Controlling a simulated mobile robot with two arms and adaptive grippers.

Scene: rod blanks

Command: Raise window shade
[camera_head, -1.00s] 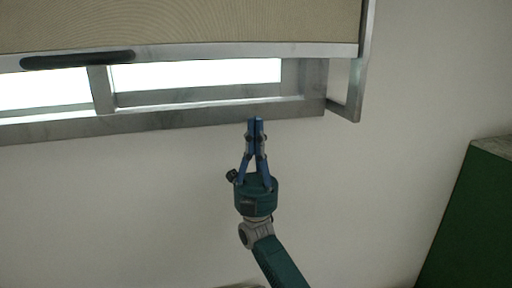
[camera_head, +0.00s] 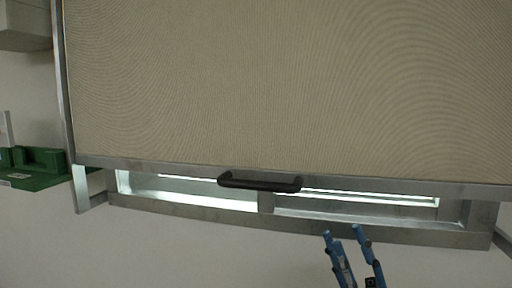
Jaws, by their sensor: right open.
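The beige window shade (camera_head: 290,85) fills most of the view and hangs down over nearly all of the window. Its grey bottom bar (camera_head: 140,167) carries a dark handle (camera_head: 260,183) near the middle. Below the bar, a narrow bright strip of the window (camera_head: 225,198) is uncovered. My right gripper (camera_head: 344,233) is at the bottom, open and empty, below and to the right of the handle and apart from it. Its blue fingers point upward and overlap the wall just under the window frame. My left gripper is not in view.
The grey window frame's lower sill (camera_head: 180,211) runs above my right gripper. A bracket (camera_head: 88,190) sticks out at the frame's lower left. A green object (camera_head: 38,168) stands at the far left, with a pale box (camera_head: 24,28) above it. The wall below is bare.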

